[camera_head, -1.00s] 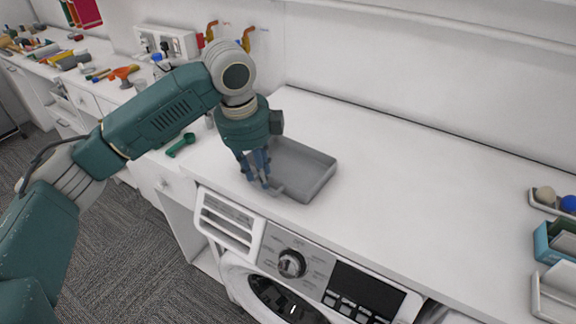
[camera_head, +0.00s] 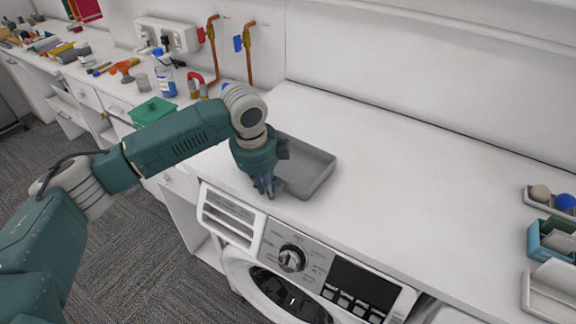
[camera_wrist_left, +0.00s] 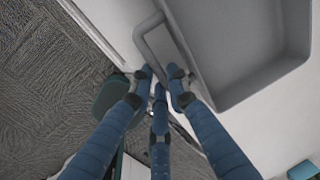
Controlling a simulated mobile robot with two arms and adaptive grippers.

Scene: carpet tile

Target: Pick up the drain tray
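The drain tray (camera_head: 312,168) is a shallow grey rectangular tray on the white counter, above the washing machine's front. It has a narrow handle-like loop at its near left side, seen in the left wrist view (camera_wrist_left: 163,48). My left gripper (camera_head: 266,190) points down at this loop. In the left wrist view its blue fingers (camera_wrist_left: 160,78) are drawn close together around the loop's end, and the gripper looks shut on it. The exact contact is partly hidden by the fingertips. The tray looks flat on the counter. My right gripper is not in view.
A washing machine (camera_head: 305,275) stands under the counter's front edge. Copper pipes (camera_head: 250,55), a blue-capped bottle (camera_head: 164,75) and a green box (camera_head: 153,110) are at the back left. Small trays (camera_head: 552,240) stand at the far right. The counter right of the tray is clear.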

